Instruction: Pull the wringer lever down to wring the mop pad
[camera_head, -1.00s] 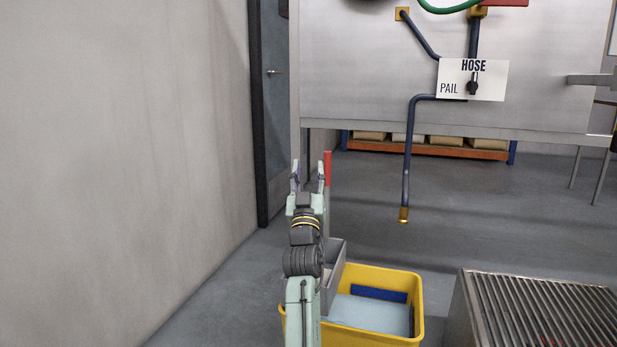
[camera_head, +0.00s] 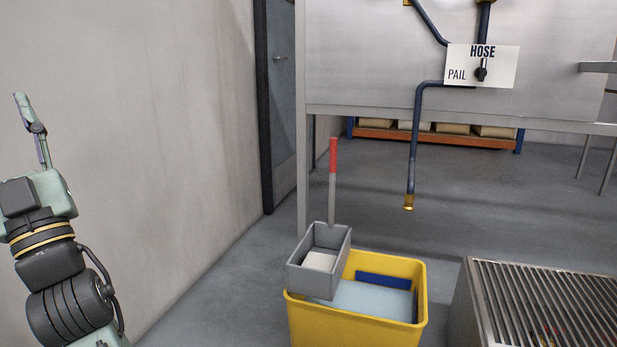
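The wringer lever (camera_head: 332,185) stands upright, a grey rod with a red grip at its top. It rises from the back of the grey wringer box (camera_head: 297,277), which sits at the left rim of the yellow bucket (camera_head: 320,325). A pale pad (camera_head: 320,261) lies inside the wringer box. Light blue water (camera_head: 370,299) shows in the bucket. My gripper (camera_head: 22,97) is raised at the far left in front of the wall, well away from the lever. It is seen edge-on, so its opening cannot be judged. It touches nothing visible.
A metal floor grate (camera_head: 545,300) stands at the lower right. A dark pipe (camera_head: 413,150) with a brass end hangs behind the bucket, below a HOSE/PAIL sign (camera_head: 500,68). The concrete wall (camera_head: 170,130) bounds the left. Floor between wall and bucket is clear.

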